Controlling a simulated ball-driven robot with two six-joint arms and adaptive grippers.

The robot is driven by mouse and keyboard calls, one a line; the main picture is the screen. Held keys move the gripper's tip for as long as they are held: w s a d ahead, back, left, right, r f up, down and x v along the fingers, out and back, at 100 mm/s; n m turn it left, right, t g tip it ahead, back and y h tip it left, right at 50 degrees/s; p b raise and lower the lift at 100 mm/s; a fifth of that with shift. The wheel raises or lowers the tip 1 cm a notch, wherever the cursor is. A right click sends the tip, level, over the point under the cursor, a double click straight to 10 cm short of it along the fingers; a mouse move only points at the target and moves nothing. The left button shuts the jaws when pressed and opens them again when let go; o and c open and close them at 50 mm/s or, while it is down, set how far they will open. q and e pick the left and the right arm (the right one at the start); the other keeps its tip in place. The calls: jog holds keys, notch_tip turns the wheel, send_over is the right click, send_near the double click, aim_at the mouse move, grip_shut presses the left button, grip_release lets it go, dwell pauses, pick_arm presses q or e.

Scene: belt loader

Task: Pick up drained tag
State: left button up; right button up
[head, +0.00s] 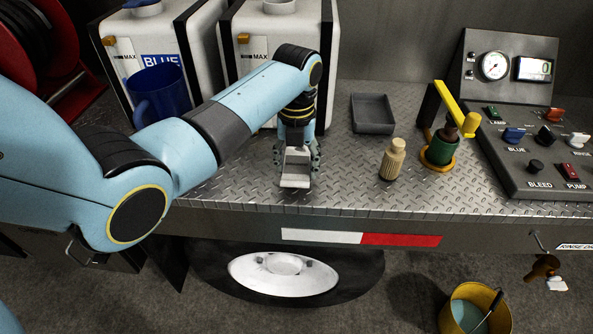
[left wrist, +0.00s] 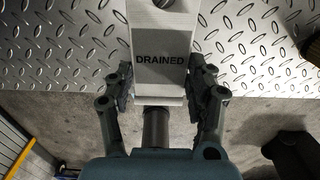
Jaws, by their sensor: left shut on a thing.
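The drained tag (left wrist: 160,62) is a pale grey block-like tag with "DRAINED" printed in dark letters in the left wrist view. It also shows in the head view (head: 296,168), over the front part of the metal deck. My left gripper (head: 297,172) has its fingers on both sides of the tag and is shut on it. In the left wrist view the gripper's two fingers (left wrist: 160,90) flank the tag's lower part. I cannot tell whether the tag touches the deck. My right gripper is not in view.
The tread-plate deck (head: 340,190) holds a grey tray (head: 373,113), a tan ribbed bottle (head: 393,160) and a green valve with a yellow lever (head: 441,147). A control panel (head: 535,160) stands at right. White tanks (head: 270,40) and a blue jug (head: 158,95) are behind. A yellow bucket (head: 490,318) is below.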

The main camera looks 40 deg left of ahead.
pick_arm(q)
jog(key=w+d+r+b, duration=0.3)
jog(key=w+d+r, duration=0.3)
jog(key=d+r, duration=0.2)
jog(key=shift+w+d, duration=0.4)
jog(key=shift+d, duration=0.35)
